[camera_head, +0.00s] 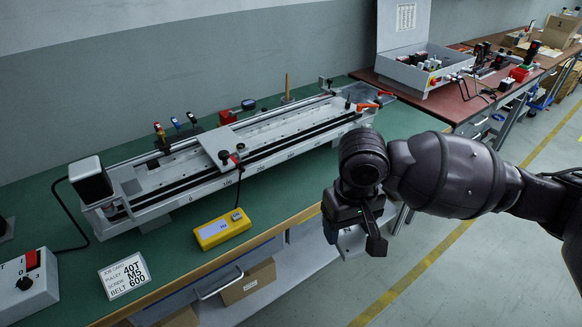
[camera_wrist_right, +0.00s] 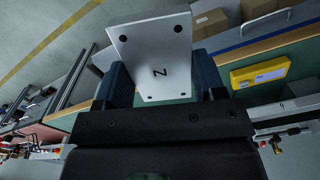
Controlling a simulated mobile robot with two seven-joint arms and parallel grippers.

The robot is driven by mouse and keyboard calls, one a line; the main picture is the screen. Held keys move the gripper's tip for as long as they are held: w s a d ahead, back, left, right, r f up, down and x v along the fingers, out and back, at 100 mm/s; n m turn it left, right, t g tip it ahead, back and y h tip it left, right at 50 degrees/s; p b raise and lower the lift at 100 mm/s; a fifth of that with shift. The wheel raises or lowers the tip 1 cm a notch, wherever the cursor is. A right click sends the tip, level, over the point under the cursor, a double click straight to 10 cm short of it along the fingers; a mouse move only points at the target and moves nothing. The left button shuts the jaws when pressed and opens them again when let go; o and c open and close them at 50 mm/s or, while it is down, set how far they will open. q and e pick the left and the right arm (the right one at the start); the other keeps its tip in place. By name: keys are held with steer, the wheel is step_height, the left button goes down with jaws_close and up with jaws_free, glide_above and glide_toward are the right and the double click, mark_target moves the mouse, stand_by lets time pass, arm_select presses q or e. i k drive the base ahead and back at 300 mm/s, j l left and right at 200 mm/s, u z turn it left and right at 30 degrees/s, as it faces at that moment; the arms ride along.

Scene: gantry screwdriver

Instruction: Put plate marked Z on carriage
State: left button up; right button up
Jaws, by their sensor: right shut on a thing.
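The plate marked Z (camera_wrist_right: 155,45) is a pale flat plate with a black Z and dark holes near its corners. My right gripper (camera_wrist_right: 160,82) is shut on it, with a finger on each side. In the head view the right gripper (camera_head: 358,217) hangs in front of the bench's front edge, and a pale part of the plate (camera_head: 350,243) shows below it, mostly hidden. The carriage (camera_head: 222,148) is a light block on the gantry rails, to the left of the gripper and apart from it. My left gripper is not in view.
The gantry (camera_head: 165,180) lies along the green bench (camera_head: 75,250). A yellow box (camera_head: 222,229) sits in front of it, beside a job card (camera_head: 125,275). A control box (camera_head: 28,285) stands at the left. Cardboard boxes (camera_head: 247,282) are below the bench.

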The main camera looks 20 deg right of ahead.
mark_target(219, 139)
steer(key=i+l, duration=0.15)
steer(key=l, duration=0.25)
steer(key=i+l, duration=0.2)
steer(key=l, duration=0.2)
steer(key=i+l, duration=0.15)
steer(key=l, duration=0.25)
steer(key=l+u, duration=0.15)
steer(key=u, duration=0.25)
steer(key=i+l+u, duration=0.1)
steer(key=u, duration=0.3)
